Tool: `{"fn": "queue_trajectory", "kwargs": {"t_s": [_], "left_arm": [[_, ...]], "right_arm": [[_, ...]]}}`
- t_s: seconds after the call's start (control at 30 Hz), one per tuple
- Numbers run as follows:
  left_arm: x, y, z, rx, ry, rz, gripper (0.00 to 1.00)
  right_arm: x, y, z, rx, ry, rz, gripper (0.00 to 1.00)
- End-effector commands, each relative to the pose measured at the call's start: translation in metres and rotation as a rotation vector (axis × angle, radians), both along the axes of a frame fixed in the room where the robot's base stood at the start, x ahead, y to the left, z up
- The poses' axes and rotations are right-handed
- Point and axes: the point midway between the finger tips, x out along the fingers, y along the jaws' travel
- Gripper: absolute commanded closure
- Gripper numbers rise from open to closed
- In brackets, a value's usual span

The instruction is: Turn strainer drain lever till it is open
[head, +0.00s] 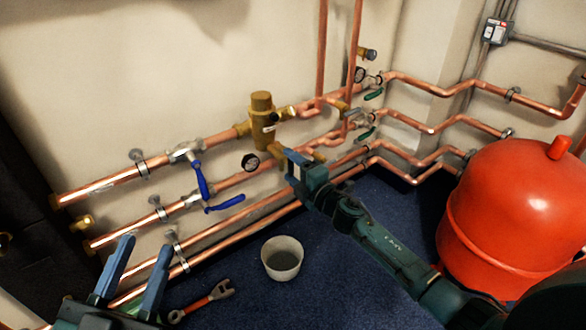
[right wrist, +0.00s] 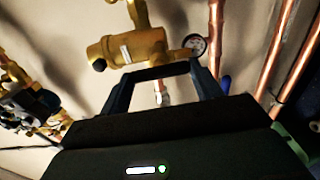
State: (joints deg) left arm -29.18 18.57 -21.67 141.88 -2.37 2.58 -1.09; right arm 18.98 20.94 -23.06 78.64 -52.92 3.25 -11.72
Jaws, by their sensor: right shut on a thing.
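The brass strainer (head: 262,122) sits on the upper copper pipe, and its branch slants down toward my right gripper. In the right wrist view the brass strainer body (right wrist: 125,48) lies just beyond my fingers. My right gripper (head: 293,163) is at the lower end of the strainer, shut on the drain lever. My left gripper (head: 146,243) is open and empty at lower left.
Blue-handled valves (head: 202,180) and a pressure gauge (head: 250,162) are left of my right gripper. Green-handled valves (head: 374,94) are further right. A grey-white bucket (head: 282,258) and a red wrench (head: 203,300) are on the blue floor. A red tank (head: 515,215) stands at right.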

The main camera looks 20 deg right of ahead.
Motion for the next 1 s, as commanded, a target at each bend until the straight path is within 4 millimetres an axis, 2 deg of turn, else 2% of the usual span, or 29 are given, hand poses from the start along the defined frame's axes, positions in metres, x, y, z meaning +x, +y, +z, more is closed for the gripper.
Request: {"fn": "queue_trajectory", "kwargs": {"t_s": [0.07, 0.1, 0.37, 0.6, 0.73, 0.87, 1.0], "left_arm": [[0.0, 0.0, 0.0, 0.0, 0.0, 0.0, 0.64], [0.0, 0.0, 0.0, 0.001, 0.0, 0.0, 0.64], [0.0, 0.0, 0.0, 0.001, 0.001, -0.001, 0.64], [0.0, 0.0, 0.0, 0.001, 0.001, -0.001, 0.64], [0.0, 0.0, 0.003, 0.001, 0.008, -0.001, 0.64], [0.0, -0.001, 0.002, 0.002, 0.042, -0.002, 0.64], [-0.006, -0.003, -0.012, -0.002, 0.129, -0.004, 0.64]], "right_arm": [[0.0, 0.0, -0.001, -0.012, -0.002, 0.001, 0.59], [0.0, 0.0, -0.001, -0.013, -0.003, 0.001, 0.36], [0.0, 0.0, -0.001, -0.008, -0.002, 0.0, 0.15], [-0.001, 0.0, 0.0, -0.005, -0.001, 0.0, 0.15], [-0.009, -0.004, 0.0, -0.005, 0.001, 0.0, 0.15], [-0.029, -0.011, 0.001, -0.006, 0.002, 0.001, 0.15], [-0.059, -0.021, 0.0, -0.005, 0.003, 0.0, 0.15]]}}
